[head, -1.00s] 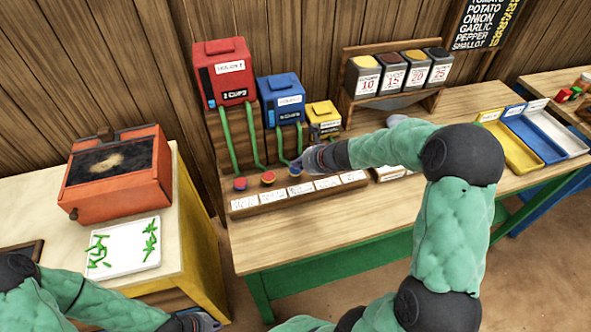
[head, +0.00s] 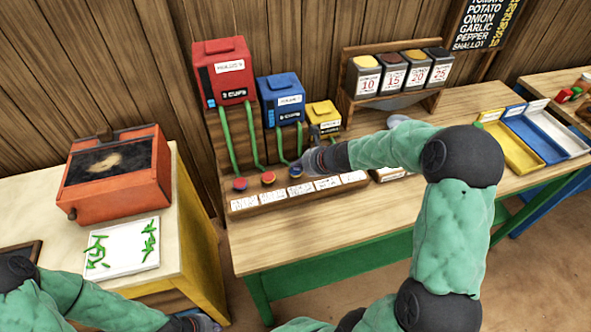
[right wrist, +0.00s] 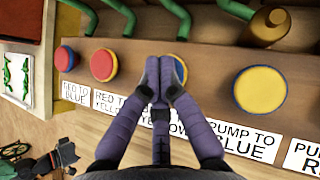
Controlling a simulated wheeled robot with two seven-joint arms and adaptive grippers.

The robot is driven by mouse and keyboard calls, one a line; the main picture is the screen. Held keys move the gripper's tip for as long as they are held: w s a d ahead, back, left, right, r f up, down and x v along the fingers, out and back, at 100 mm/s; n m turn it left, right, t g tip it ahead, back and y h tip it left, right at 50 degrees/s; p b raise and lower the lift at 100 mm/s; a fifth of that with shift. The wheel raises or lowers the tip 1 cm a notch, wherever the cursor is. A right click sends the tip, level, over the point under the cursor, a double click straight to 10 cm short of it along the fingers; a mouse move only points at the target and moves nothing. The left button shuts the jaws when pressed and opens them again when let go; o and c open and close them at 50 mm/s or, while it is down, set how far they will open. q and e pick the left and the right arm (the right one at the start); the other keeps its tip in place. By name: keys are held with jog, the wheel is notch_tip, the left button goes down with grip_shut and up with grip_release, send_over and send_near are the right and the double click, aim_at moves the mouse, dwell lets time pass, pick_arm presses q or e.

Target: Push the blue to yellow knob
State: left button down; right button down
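The blue to yellow knob (head: 296,171) has a blue face and sits third from the left on the wooden ledge. In the right wrist view the knob (right wrist: 182,72) is mostly hidden behind my fingers. Its label is partly covered too. My right gripper (head: 308,161) is at this knob, with its fingertips (right wrist: 165,70) together and nothing seen between them. I cannot tell whether they touch the knob's face. My left gripper (head: 200,322) is low at the bottom edge, far from the knobs, and its fingers are too cut off to judge.
Red-faced knobs (right wrist: 104,64) lie left of my fingers, and a yellow-faced, blue-rimmed knob (right wrist: 260,90) lies right. Red (head: 225,75), blue (head: 281,98) and yellow (head: 323,116) tanks with green pipes stand behind. The table's front (head: 330,230) is clear.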

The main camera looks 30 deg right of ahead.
jog(key=shift+f+b, duration=0.35)
jog(key=shift+f, duration=0.1)
dwell(0.3)
jog(key=shift+r, duration=0.1)
jog(key=shift+r+p, duration=1.15)
jog(key=shift+p, duration=0.05)
jog(key=shift+r+p, duration=2.35)
jog(key=shift+r, duration=0.15)
